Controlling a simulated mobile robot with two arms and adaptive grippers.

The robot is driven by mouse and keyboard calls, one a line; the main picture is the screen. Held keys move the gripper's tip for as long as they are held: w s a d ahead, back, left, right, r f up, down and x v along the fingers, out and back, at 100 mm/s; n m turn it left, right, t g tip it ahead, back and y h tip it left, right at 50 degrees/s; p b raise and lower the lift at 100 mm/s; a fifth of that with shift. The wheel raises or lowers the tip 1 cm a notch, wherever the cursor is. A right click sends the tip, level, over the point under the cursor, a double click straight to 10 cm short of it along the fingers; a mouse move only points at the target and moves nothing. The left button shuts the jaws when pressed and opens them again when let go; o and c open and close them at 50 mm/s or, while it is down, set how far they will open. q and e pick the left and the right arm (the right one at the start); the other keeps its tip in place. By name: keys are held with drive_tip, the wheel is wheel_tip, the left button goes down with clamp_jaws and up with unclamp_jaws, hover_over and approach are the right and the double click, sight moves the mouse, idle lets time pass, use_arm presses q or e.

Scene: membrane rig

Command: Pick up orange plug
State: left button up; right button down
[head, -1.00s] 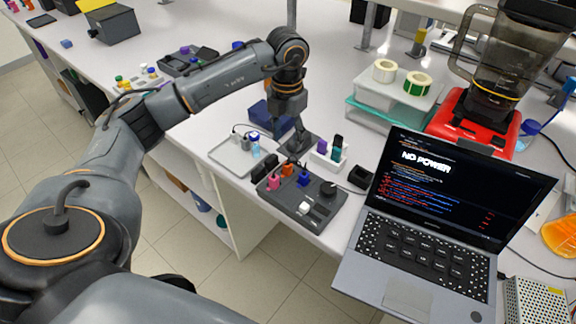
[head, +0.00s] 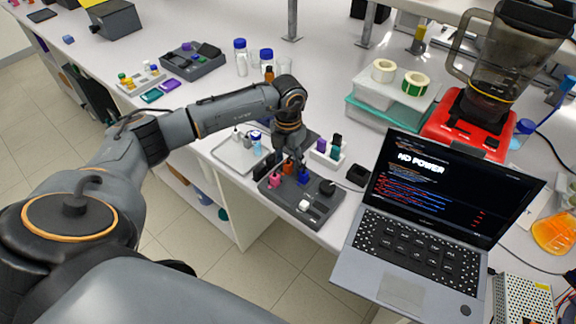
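The orange plug (head: 288,168) stands at the back of a dark grey rig box (head: 318,211), between a pink plug (head: 274,181) and a blue plug (head: 304,177). My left gripper (head: 292,160) points down right at the orange plug and partly covers it. Its fingers are small and dark here, so I cannot tell whether they touch the plug or how far apart they are. My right gripper is not in view.
A light tray with small vials (head: 226,153) lies left of the gripper. A white rack (head: 330,160) with purple and teal items stands to the right. An open laptop (head: 420,225) reading "NO POWER" is right of the box. Several blue-capped bottles stand behind the arm.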

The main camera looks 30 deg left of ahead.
use_arm(q)
drive_tip(key=c, duration=0.9)
drive_tip(key=shift+r, duration=0.1)
